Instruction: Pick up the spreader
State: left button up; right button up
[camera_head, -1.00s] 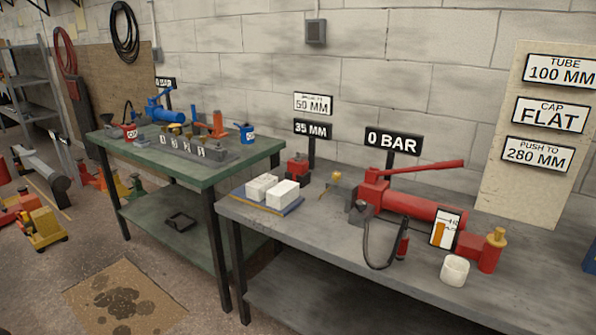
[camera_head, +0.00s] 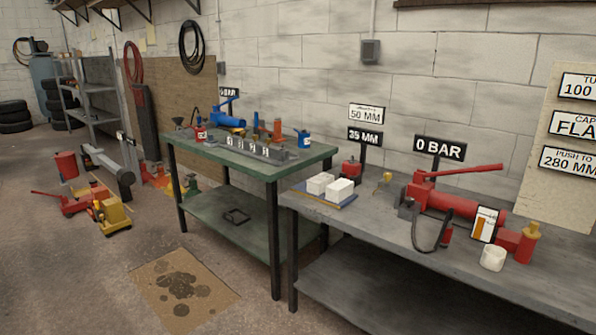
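I cannot tell for sure which item is the spreader. Several small tools stand on the green bench (camera_head: 300,158), among them a blue hand pump (camera_head: 228,120), an orange upright tool (camera_head: 277,128), a blue can (camera_head: 304,139) and a grey rack with white-marked slots (camera_head: 262,152). On the grey bench (camera_head: 375,225) are a red hand pump (camera_head: 450,203) with a black hose, a small red block-shaped tool (camera_head: 351,168) and a small yellow-topped tool (camera_head: 384,182). Neither of my grippers is in view.
Red and yellow jacks (camera_head: 112,216) stand on the floor at left. A stained mat (camera_head: 182,287) lies before the green bench. The floor at lower left is clear.

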aim_at(350, 166)
jog(key=u, duration=0.7)
jog(key=i, duration=0.9)
jog(key=u, duration=0.45)
jog(key=i, duration=0.9)
jog(key=z, duration=0.45)
